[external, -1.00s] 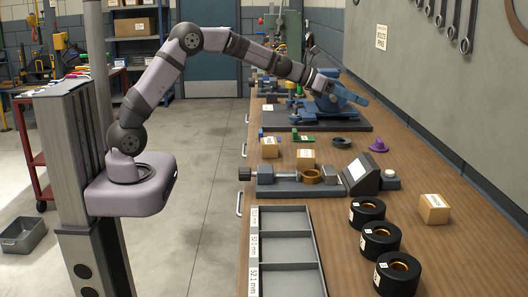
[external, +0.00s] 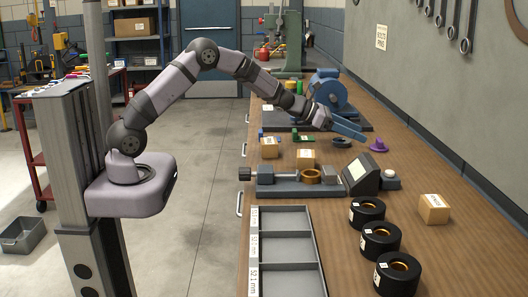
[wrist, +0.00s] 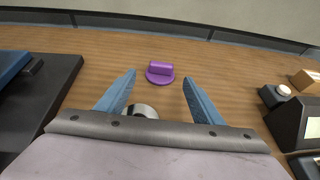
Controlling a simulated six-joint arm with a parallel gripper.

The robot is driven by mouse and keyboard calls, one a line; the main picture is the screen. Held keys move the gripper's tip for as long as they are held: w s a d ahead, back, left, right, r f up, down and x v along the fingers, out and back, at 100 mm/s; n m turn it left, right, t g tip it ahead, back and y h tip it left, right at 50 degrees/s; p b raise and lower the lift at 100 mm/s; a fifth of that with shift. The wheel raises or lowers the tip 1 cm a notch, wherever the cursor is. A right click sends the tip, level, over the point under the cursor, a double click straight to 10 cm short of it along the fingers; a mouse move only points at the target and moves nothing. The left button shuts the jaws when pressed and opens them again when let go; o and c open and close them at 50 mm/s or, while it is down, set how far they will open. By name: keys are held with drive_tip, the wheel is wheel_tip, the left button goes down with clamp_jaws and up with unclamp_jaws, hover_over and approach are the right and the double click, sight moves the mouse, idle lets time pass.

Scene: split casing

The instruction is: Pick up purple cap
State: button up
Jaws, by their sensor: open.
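The purple cap (external: 378,144) lies on the wooden bench, toward the wall side. In the wrist view the purple cap (wrist: 160,73) shows a round base with a raised ridge on top, between and beyond the fingertips. My gripper (external: 350,132) is above the bench, just left of the cap and apart from it. In the wrist view my gripper (wrist: 158,82) has its two blue fingers spread with nothing between them. A dark ring (external: 341,142) lies below the fingers on the bench; a round metallic part (wrist: 142,111) shows partly hidden behind my gripper body.
A blue machine on a dark base plate (external: 361,123) stands behind. A grey display unit (external: 361,176) is in front of the cap. Bare bench surrounds the cap.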

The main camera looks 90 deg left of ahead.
sight(377, 142)
drive_tip(key=shift+p+x, duration=1.3)
drive_tip(key=shift+x, duration=1.95)
drive_tip(key=shift+d+f, duration=0.1)
drive_tip(key=shift+f, duration=0.05)
drive_tip(key=shift+c, duration=0.2)
drive_tip(key=c, duration=0.9)
